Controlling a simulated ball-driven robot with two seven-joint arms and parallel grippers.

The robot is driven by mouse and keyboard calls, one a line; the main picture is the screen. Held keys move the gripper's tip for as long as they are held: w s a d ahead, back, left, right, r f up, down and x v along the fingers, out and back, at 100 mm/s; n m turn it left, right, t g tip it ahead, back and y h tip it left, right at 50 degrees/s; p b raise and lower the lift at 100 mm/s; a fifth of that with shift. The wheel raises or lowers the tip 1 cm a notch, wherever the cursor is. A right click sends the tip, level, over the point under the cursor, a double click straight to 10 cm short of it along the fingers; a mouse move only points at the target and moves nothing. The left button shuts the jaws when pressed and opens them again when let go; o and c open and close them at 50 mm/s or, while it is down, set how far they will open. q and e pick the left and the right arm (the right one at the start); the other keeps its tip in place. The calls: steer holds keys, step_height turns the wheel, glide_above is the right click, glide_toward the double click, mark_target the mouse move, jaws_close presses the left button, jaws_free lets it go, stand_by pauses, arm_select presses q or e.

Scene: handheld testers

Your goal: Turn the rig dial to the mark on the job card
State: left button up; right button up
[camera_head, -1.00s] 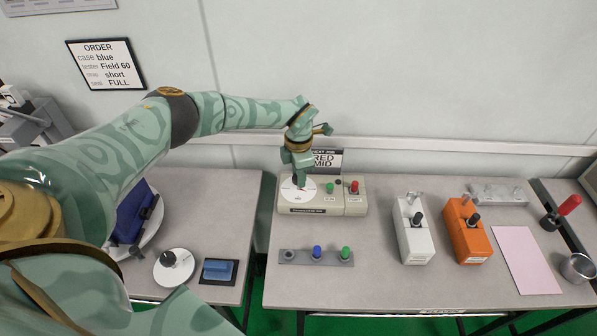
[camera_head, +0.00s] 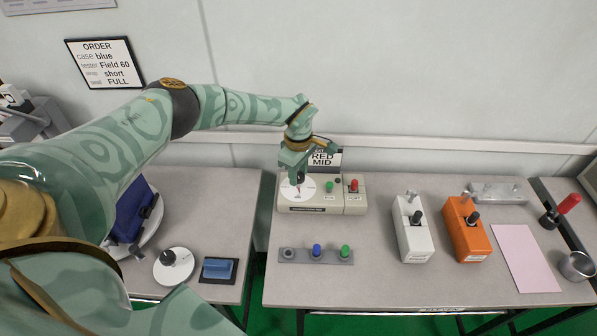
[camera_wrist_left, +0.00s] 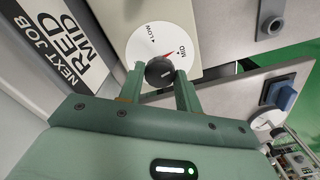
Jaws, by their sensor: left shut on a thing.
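The rig (camera_head: 330,208) is a beige box on the middle table with a white dial plate (camera_head: 290,193) at its left end. The dial plate also shows in the left wrist view (camera_wrist_left: 140,48), with the words LOW and MID. My left gripper (camera_head: 299,181) points down over it, its fingers shut on the black dial knob (camera_wrist_left: 159,71) from both sides. The red pointer (camera_wrist_left: 168,57) lies between LOW and MID, nearer MID. The job card (camera_head: 325,158) behind the rig reads RED MID; it also shows in the left wrist view (camera_wrist_left: 72,48). My right gripper is out of view.
The rig also has a green button (camera_head: 329,187) and a red one (camera_head: 354,185). A grey strip with plugs (camera_head: 300,257) lies in front. White (camera_head: 414,240) and orange (camera_head: 469,243) testers stand to the right. The wall is close behind.

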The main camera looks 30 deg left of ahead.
arm_select(q)
steer(key=shift+m, duration=1.1)
steer(key=shift+r, duration=0.1)
steer(key=o, duration=1)
step_height(320, 180, up, 16)
steer(key=p, duration=0.3)
steer(key=shift+p, duration=0.4)
